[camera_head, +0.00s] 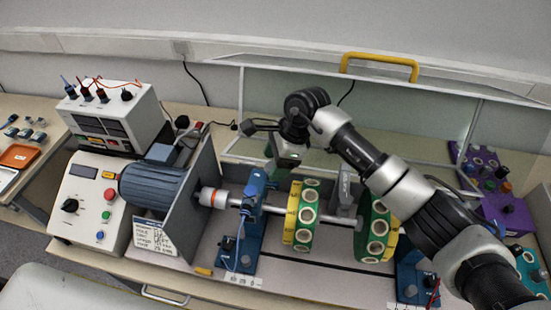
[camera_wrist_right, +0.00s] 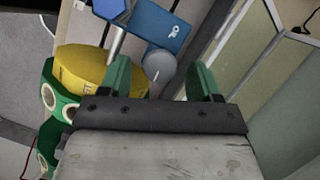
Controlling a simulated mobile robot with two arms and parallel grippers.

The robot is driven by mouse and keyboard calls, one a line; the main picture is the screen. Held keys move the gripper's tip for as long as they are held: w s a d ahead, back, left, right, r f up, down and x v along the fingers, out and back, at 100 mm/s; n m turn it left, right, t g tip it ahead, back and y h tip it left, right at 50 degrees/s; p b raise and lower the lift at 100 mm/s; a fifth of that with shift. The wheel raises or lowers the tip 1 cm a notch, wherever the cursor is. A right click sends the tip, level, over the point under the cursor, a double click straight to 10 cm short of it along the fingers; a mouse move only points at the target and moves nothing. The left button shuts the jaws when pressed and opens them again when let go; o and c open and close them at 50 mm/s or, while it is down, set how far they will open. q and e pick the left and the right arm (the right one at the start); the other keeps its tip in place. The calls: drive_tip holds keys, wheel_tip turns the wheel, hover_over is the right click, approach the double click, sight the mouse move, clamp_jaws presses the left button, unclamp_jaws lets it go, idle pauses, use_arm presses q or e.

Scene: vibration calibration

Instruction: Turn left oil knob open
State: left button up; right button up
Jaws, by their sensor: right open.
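The left blue bearing stand (camera_head: 250,195) holds the shaft beside the motor. In the right wrist view, the top of a blue block (camera_wrist_right: 165,25) shows with a round grey knob (camera_wrist_right: 160,63) at its side, which I take for the left oil knob. My right gripper (camera_wrist_right: 160,76) is open, with its two green fingers spread on either side of the knob's line. I cannot tell whether they touch it. In the head view the right gripper (camera_head: 277,160) is above and behind the left stand, and the knob is not clear there. My left gripper is not in view.
Green-and-yellow discs (camera_head: 309,215) sit on the shaft right of the stand; one yellow disc (camera_wrist_right: 85,65) is close by in the wrist view. The blue-grey motor (camera_head: 152,187) stands left. A clear guard with a yellow handle (camera_head: 380,62) stands behind. A second blue stand (camera_head: 410,278) is at right.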

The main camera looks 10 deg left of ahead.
drive_tip(key=c, duration=0.9)
drive_tip(key=m+t+b, duration=0.1)
drive_tip(key=m+b, duration=0.1)
drive_tip(key=shift+f+b, duration=0.15)
drive_tip(key=shift+b, duration=0.15)
drive_tip(key=m+t+b, duration=0.1)
drive_tip(key=m+b, duration=0.3)
drive_tip(key=b, duration=0.1)
drive_tip(key=m+t+h+b, duration=0.1)
drive_tip(key=m+t+b, duration=0.1)
drive_tip(key=m+b, duration=0.3)
drive_tip(key=s+m+t+b, duration=0.1)
drive_tip(key=m+b, duration=0.4)
drive_tip(key=b, duration=0.1)
drive_tip(key=shift+a+t+h+b, duration=0.2)
drive_tip(key=shift+t+h+b, duration=0.1)
drive_tip(key=shift+t+b, duration=0.1)
drive_tip(key=shift+r+m+h+b, duration=0.25)
drive_tip(key=shift+m+h+b, duration=0.05)
drive_tip(key=shift+m+b, duration=0.75)
drive_tip(key=o, duration=0.9)
